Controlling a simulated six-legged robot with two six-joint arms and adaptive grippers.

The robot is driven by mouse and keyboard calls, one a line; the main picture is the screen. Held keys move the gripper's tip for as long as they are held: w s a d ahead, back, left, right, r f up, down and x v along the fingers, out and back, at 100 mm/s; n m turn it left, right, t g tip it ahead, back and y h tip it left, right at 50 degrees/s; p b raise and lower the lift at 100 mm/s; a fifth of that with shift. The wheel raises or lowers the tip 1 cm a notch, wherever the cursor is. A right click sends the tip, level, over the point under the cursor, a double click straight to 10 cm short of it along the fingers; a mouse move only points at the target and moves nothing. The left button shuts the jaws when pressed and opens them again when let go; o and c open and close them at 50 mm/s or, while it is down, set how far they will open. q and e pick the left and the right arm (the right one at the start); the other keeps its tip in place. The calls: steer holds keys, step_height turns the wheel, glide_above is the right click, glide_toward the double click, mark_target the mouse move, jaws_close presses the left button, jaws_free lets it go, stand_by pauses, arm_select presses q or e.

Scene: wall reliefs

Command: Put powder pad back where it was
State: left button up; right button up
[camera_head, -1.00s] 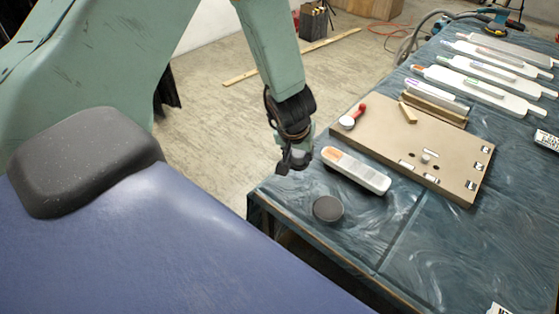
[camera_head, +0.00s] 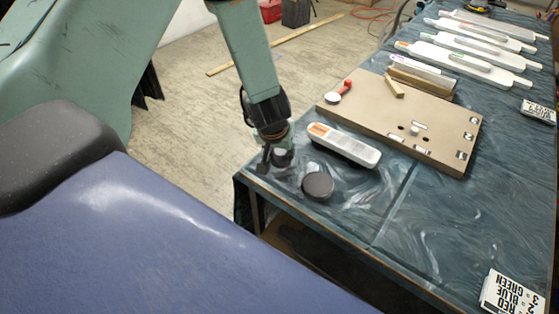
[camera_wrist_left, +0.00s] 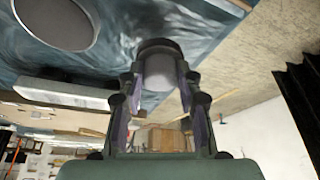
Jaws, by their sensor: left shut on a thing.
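My left gripper (camera_head: 272,164) is over the near left corner of the table in the head view. It is shut on a small round thing, grey with a dark rim, probably the powder pad (camera_wrist_left: 160,68); the fingers hide part of it. Whether it touches the tabletop I cannot tell. A dark round disc (camera_head: 318,185) lies flat on the table just right of the gripper; it also shows at the top left of the left wrist view (camera_wrist_left: 58,20). My right gripper is not in view.
The table (camera_head: 345,215) has a dark marbled top. A long white case (camera_head: 345,146) lies behind the disc. A brown board (camera_head: 385,118) carries a red-handled tool (camera_head: 341,92). Several white paddle-like pieces lie farther back. A lettered card (camera_head: 510,293) is at the front right.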

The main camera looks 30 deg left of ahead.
mark_target(279, 159)
arm_select(q)
step_height(279, 159, down, 3)
steer(key=shift+a+r+b, duration=0.1)
steer(key=shift+a+b, duration=0.05)
steer(key=shift+b, duration=0.45)
steer(key=shift+w+f, duration=0.15)
steer(key=shift+f, duration=0.05)
steer(key=shift+r, duration=0.1)
steer(key=o, duration=1)
steer(key=shift+f, duration=0.2)
